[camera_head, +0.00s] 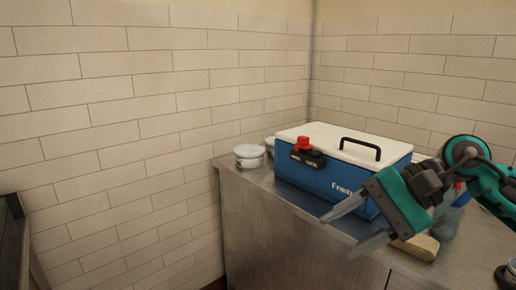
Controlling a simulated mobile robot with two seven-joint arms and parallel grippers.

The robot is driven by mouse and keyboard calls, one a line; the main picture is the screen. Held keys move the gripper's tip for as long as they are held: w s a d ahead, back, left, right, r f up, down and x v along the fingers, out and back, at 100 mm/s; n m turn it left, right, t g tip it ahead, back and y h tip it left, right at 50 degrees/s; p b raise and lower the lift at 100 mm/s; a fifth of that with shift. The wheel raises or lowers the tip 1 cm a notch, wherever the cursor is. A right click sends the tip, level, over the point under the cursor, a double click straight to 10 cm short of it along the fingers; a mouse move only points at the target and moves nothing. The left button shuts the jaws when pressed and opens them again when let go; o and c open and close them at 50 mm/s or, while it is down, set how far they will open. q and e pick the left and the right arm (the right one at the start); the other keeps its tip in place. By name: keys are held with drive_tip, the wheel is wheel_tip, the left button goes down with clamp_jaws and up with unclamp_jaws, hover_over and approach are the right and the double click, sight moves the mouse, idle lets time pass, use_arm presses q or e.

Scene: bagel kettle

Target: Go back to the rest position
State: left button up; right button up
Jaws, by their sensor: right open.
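My right gripper (357,228) comes in from the right, with a teal body and two grey fingers. Its fingers are spread apart with nothing between them. It is in front of the blue box with a white lid (318,182) and hides part of that box's right side. My left gripper is not in view.
The box stands on a metal counter (245,192) in a tiled corner. Small white tubs (249,156) stand left of it. A red and black item (304,149) is at the box's top left. A wooden piece (421,247) and a bottle (447,215) are near my right gripper.

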drive_tip(key=a+m+t+y, duration=0.3)
drive_tip(key=a+m+y, duration=0.6)
drive_tip(key=m, duration=0.7)
drive_tip(key=s+d+f+n+t+h, duration=0.1)
drive_tip(key=d+f+n+t+h, duration=0.3)
drive_tip(key=f+n, duration=0.55)
drive_tip(key=d+f+n+t+h+p, duration=0.15)
drive_tip(key=f+n+t+h, duration=0.35)
drive_tip(key=n, duration=0.8)
drive_tip(key=s+d+f+n+t+h, duration=0.1)
drive_tip(key=d+f+n+t+h, duration=0.4)
drive_tip(key=f+n, duration=0.55)
drive_tip(key=s+f+m+g+h, duration=0.3)
drive_tip(key=s+f+m+g, duration=0.3)
drive_tip(key=s+f, duration=0.3)
drive_tip(key=shift+s+d+f+m+g, duration=0.4)
drive_tip(key=shift+s+d+m, duration=0.1)
drive_tip(key=shift+m, duration=0.3)
